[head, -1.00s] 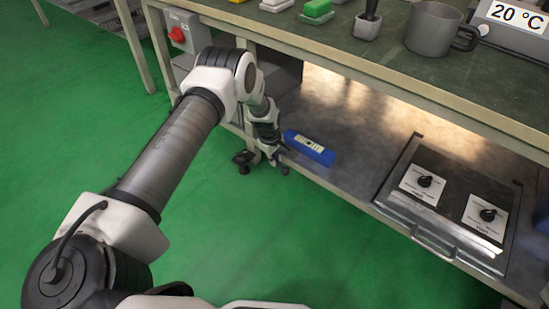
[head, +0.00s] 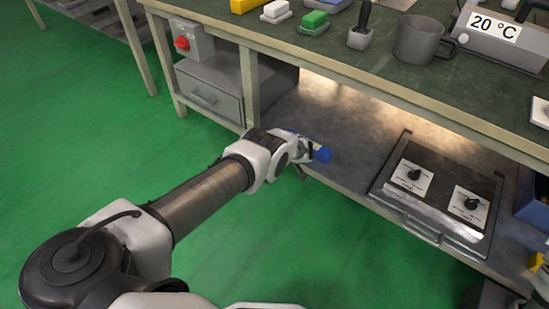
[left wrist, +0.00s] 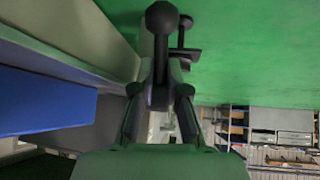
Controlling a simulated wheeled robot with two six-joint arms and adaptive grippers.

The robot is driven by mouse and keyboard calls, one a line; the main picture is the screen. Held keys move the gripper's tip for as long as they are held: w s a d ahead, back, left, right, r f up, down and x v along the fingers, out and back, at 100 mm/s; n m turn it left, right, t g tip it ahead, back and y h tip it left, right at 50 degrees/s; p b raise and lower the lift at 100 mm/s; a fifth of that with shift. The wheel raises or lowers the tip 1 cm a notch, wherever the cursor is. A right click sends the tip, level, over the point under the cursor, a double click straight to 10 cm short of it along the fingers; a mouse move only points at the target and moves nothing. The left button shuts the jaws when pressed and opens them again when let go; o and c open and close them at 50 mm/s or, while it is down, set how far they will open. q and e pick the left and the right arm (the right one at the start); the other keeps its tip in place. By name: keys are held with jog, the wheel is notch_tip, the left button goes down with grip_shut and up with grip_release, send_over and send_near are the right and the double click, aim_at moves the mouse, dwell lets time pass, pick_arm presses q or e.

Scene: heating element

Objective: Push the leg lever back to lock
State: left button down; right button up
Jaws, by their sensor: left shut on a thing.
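The leg lever (left wrist: 161,60) is a dark stem with a round ball end in the left wrist view. My left gripper (left wrist: 160,97) is shut on its stem, with one finger on each side; the ball end stands clear of the fingertips. In the head view my left gripper (head: 304,152) is at the front edge of the lower shelf (head: 342,130), near a blue box (head: 322,154). The lever cannot be made out there. My right gripper is not in view.
The blue box also shows close beside the gripper in the left wrist view (left wrist: 40,100). A dark panel with two knobs (head: 398,209) lies on the shelf to the right. The bench top (head: 330,45) overhangs the shelf. The green floor (head: 330,235) in front is clear.

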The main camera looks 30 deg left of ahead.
pick_arm(q)
jog(key=shift+f+y+b, duration=0.3)
jog(key=shift+y+b, duration=0.4)
jog(key=shift+y, duration=0.2)
jog(key=shift+a+y+b, duration=0.15)
jog(key=shift+y+b, duration=0.2)
jog(key=shift+y, duration=0.15)
jog(key=shift+r, duration=0.1)
jog(key=c, duration=1.4)
grip_release()
jog(key=shift+c, duration=0.2)
jog(key=v, duration=1.2)
jog(key=shift+s, duration=0.2)
